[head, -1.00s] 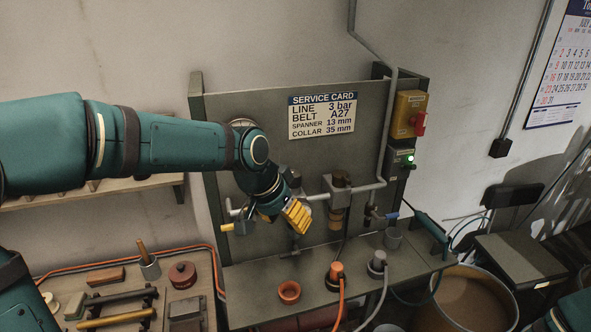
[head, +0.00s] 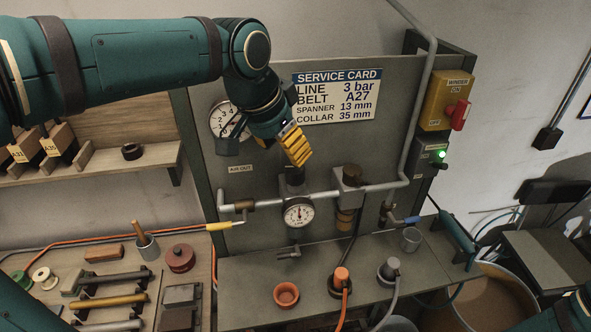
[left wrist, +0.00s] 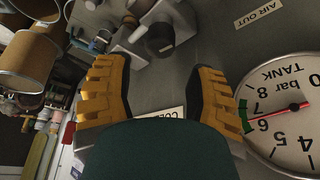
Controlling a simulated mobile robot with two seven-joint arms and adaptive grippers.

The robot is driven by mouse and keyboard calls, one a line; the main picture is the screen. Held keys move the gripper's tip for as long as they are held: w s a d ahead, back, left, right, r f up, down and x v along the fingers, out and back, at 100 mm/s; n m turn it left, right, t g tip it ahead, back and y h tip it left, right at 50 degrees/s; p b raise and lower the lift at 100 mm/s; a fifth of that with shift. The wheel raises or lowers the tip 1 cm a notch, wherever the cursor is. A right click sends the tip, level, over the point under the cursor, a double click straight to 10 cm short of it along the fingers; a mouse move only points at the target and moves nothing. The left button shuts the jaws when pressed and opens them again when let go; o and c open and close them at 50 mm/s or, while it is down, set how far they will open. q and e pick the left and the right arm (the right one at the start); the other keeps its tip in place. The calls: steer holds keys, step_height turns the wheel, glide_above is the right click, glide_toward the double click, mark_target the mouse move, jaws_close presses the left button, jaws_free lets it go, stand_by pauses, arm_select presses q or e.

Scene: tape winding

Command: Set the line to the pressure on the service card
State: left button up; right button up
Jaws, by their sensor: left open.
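The service card (head: 336,95) on the grey panel reads LINE 3 bar. The line gauge (head: 299,212) is a white dial on the pipe; its needle looks near upright, but the value is too small to read. A dark knob (head: 292,177) stands above this gauge. My left gripper (head: 294,145) is open and empty, just above the knob and below the card. In the left wrist view, its yellow fingers (left wrist: 160,95) are apart, with a dark round knob (left wrist: 160,38) beyond them. My right gripper is out of view.
The TANK gauge (left wrist: 292,140) is beside the fingers, its red needle between 6 and 7. A dark-capped unit (head: 352,178) stands right of the line gauge.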

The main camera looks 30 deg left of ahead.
mark_target(295, 168)
arm_select(q)
steer(key=x, duration=0.7)
steer(key=shift+w+f, duration=0.2)
steer(key=shift+f, duration=0.1)
steer(key=c, duration=0.9)
steer(key=shift+f+n+y+b, duration=0.1)
steer(key=shift+n+y+b, duration=0.4)
steer(key=shift+n+b, duration=0.6)
steer(key=shift+s+n+y+b, duration=0.1)
steer(key=shift+n+y+b, duration=0.45)
steer(key=shift+n, duration=0.65)
steer(key=o, duration=0.9)
